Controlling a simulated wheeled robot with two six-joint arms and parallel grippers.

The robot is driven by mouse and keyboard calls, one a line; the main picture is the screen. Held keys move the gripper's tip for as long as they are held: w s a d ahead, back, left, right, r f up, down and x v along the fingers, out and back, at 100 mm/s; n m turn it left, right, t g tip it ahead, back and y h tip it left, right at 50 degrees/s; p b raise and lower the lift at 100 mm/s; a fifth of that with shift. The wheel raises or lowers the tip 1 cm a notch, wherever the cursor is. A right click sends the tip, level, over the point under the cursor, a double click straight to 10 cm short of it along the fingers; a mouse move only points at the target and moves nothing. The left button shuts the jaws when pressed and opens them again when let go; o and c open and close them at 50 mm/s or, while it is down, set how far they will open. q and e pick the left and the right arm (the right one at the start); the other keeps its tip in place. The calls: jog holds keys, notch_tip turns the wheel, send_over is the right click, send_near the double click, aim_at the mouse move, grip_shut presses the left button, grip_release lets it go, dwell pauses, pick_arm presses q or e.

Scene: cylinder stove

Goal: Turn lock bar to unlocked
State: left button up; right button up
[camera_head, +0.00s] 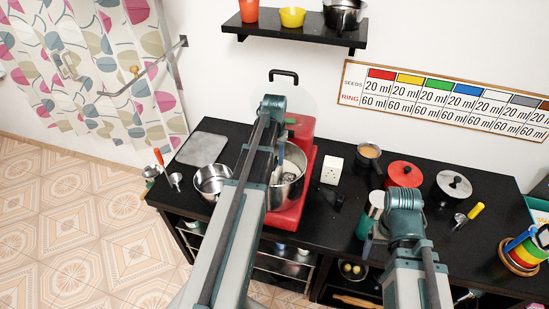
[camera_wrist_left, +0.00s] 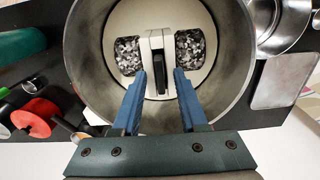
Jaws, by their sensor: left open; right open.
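The lock bar (camera_wrist_left: 158,60) is a dark bar set in a white upright housing, in the middle of a round pale plate in the left wrist view. A wide metal pot wall (camera_wrist_left: 228,65) rings the plate. My left gripper (camera_wrist_left: 164,74) is open, its blue fingers on either side of the housing near its lower end. I cannot tell whether they touch it. In the head view the pot (camera_head: 298,172) stands on the red appliance (camera_head: 308,160), partly behind my left arm. My right gripper (camera_head: 374,244) is open, mostly hidden by its arm, over the counter.
The black counter (camera_head: 350,222) also holds a silver pot (camera_head: 210,180), a grey board (camera_head: 201,149), a white box (camera_head: 332,169), a red lidded pot (camera_head: 404,174) and a metal lid (camera_head: 454,186). Stacked coloured rings (camera_head: 527,252) stand far right. A shelf (camera_head: 297,33) hangs above.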

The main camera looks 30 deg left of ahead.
aim_at(275, 160)
pick_arm(q)
notch_tip(275, 160, up, 14)
jog(key=p, duration=1.3)
jog(key=shift+f, duration=0.15)
jog(key=s+d+f+m+b, duration=0.2)
jog(key=s+d+f+b, duration=0.3)
jog(key=d, duration=0.5)
jog(key=s+d+f+m+b, duration=0.2)
jog(key=s+d+f+b, duration=0.4)
jog(key=d+f+b, duration=0.2)
jog(key=s+d+f+m+y+b, duration=0.1)
jog(key=s+d+f+b, duration=0.5)
jog(key=d, duration=0.6)
jog(key=shift+d+f+m, duration=0.25)
jog(key=shift+f+m, duration=0.15)
jog(key=shift+m, duration=0.3)
